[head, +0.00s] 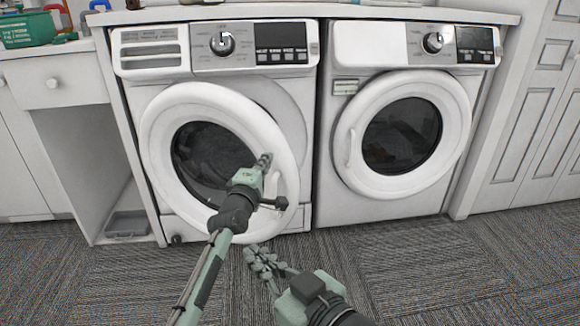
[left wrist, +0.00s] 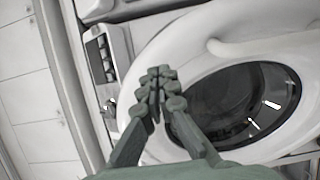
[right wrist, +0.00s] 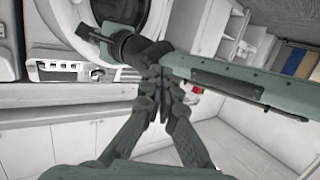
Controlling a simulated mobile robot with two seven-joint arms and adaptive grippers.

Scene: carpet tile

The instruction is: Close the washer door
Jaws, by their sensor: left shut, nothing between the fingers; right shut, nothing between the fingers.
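The left machine (head: 300,90) has a round white door (head: 160,110) with dark glass, standing partly open. Its right edge is swung out, and the machine's front shows behind it at the upper right. The door's handle (head: 272,186) is on the right of the ring, partly hidden by my arm. My left gripper (head: 265,160) is shut and empty, in front of the ring near the handle. In the left wrist view the white ring (left wrist: 180,50) lies behind the fingertips; contact cannot be told. My right gripper (head: 256,258) is shut and empty, low in front of the machine.
A second machine (head: 340,200) stands on the right with its round door (head: 452,95) shut. An open cubby with a grey tray (head: 127,224) is at the left. A green basket (head: 28,30) sits on the counter. Carpeted floor (head: 420,265) is clear at the front right.

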